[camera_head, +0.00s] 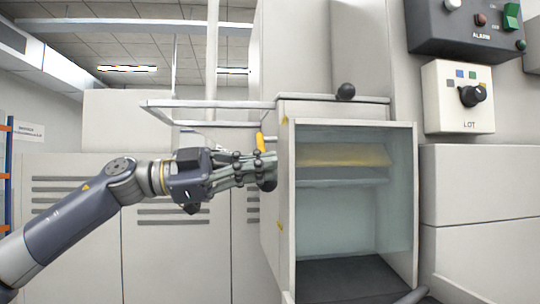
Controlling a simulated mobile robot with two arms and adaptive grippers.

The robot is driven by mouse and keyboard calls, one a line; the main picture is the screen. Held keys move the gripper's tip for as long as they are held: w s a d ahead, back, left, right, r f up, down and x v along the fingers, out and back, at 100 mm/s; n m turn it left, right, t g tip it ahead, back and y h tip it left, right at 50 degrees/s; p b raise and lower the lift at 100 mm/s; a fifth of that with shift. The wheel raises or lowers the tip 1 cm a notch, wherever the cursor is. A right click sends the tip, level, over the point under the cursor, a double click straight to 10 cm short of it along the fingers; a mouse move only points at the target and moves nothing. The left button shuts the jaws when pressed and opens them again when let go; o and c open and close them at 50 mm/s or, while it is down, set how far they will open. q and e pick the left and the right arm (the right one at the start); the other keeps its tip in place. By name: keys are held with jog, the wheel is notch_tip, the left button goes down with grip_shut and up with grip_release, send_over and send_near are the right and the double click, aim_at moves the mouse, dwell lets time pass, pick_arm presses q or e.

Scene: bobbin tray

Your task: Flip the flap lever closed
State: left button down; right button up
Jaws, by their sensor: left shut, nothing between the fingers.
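A light box (403,190) with an open front stands right of centre. A yellow-orange lever (260,142) sticks up at its left side. A pale yellow sloping panel (345,156) shows inside the upper part of the box; I cannot tell if it is the flap. My left gripper (262,172) is shut and empty at the box's left side, just below the lever's visible end. The fingers hide the lower part of the lever, and I cannot tell whether they touch it.
A rail frame (200,104) runs left from the box top, above my left arm. A black ball knob (345,91) stands on the top. A LOT switch box (457,97) and a dark ALARM panel (465,35) are on the right wall. Grey cabinets (75,225) stand behind my arm.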

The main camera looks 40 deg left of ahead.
pick_arm(q)
jog(key=w+a+f+m+g+p, duration=0.1)
jog(key=w+a+f+m, duration=0.3)
jog(key=a+f+m, duration=0.2)
jog(key=shift+w+f, duration=0.25)
jog(key=shift+f, duration=0.6)
pick_arm(e)
jog(key=shift+a+r, duration=0.6)
jog(key=shift+a, duration=0.15)
pick_arm(q)
jog(key=shift+a, duration=0.1)
jog(key=shift+p, duration=0.3)
pick_arm(e)
jog(key=shift+a, duration=0.1)
